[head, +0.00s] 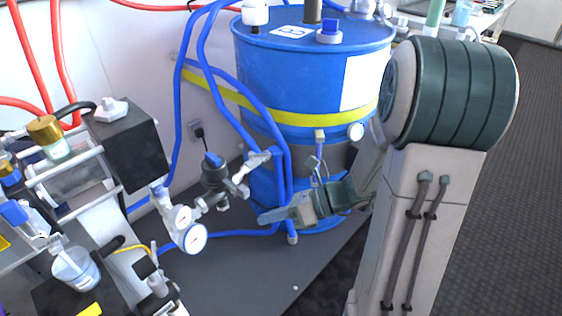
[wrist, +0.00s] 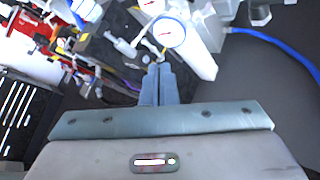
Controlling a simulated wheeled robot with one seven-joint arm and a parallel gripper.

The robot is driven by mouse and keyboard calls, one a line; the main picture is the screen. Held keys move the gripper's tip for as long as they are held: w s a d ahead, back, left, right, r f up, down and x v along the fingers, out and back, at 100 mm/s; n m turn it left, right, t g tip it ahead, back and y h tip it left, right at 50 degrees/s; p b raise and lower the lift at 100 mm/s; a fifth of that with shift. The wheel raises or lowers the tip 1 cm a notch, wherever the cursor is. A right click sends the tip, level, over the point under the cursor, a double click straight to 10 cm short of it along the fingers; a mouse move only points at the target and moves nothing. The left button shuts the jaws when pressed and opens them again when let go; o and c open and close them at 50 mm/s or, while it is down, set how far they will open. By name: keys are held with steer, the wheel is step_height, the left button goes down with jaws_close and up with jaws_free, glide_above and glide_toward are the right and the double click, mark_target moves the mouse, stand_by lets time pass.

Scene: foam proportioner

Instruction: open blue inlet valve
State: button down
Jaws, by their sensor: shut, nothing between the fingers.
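A valve assembly with a black body and blue cap (head: 213,161) sits on the pipe left of the blue drum in the head view. A pale lever-like part (head: 250,165) reaches from it toward the blue hoses. I cannot tell for certain which part is the inlet valve's handle. My gripper (head: 262,217) is shut and empty, low in front of the drum and pointing left, below and right of the valve. Its closed fingers also show in the wrist view (wrist: 159,68), below a round white gauge (wrist: 168,31). The fingers appear apart from the fittings.
The blue drum (head: 260,80) with a yellow band stands behind my gripper. Blue hoses (head: 203,70) hang beside the valve. Two gauges (head: 193,238) and a machine with a black box (head: 128,150) stand at the left. The grey floor (head: 245,275) below is mostly clear.

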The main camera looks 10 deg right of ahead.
steer(key=w+d+f+m+t, duration=0.3)
steer(key=w+d+m+t, duration=0.4)
steer(key=m, duration=0.5)
steer(key=m+t+h+b, duration=0.3)
steer(key=m+t+b, duration=0.25)
steer(key=m, duration=0.25)
glide_toward(275, 157)
steer(key=s+a+x, duration=0.1)
steer(key=x, duration=0.5)
steer(key=shift+w+d+r, duration=0.1)
steer(key=shift+w+d, duration=0.15)
steer(key=shift+w, duration=0.2)
steer(key=shift+d, duration=0.15)
